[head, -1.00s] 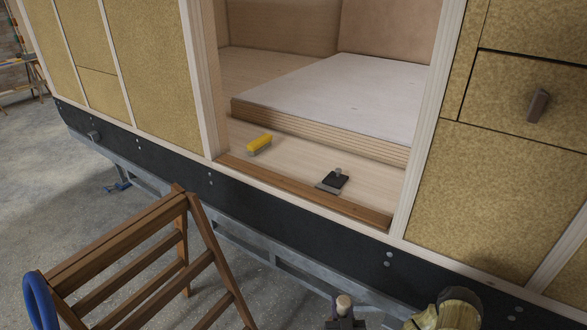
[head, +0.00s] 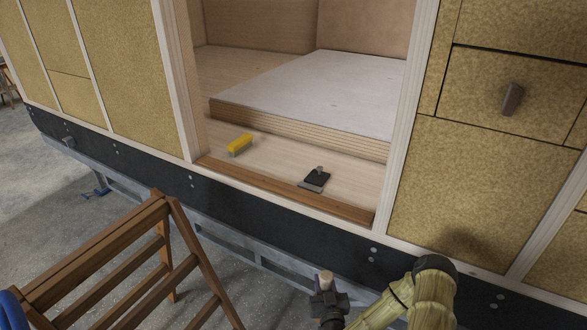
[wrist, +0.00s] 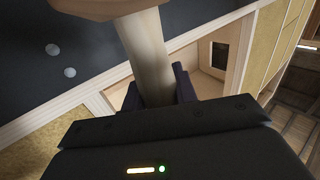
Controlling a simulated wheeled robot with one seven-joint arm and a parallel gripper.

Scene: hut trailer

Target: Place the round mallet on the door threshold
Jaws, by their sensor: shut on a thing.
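My gripper (head: 328,300) is at the bottom of the head view, outside the trailer and below the doorway's right part. It is shut on the round mallet, whose pale wooden end (head: 326,278) sticks up above the jaws. In the wrist view the pale handle (wrist: 148,58) runs between the dark fingers (wrist: 158,90), and part of the brown round head (wrist: 110,8) shows at the top edge. I cannot make out the mallet's head in the head view. The door threshold (head: 285,192) is a brown wooden strip along the doorway's bottom, bare along its length and apart from the mallet.
A yellow brush-like tool (head: 240,144) and a dark flat tool with a knob (head: 315,179) lie on the floor just inside. A white-topped slab (head: 320,90) lies behind them. A wooden stepladder (head: 110,245) stands at the lower left. The door frame's right post (head: 397,130) rises beside the opening.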

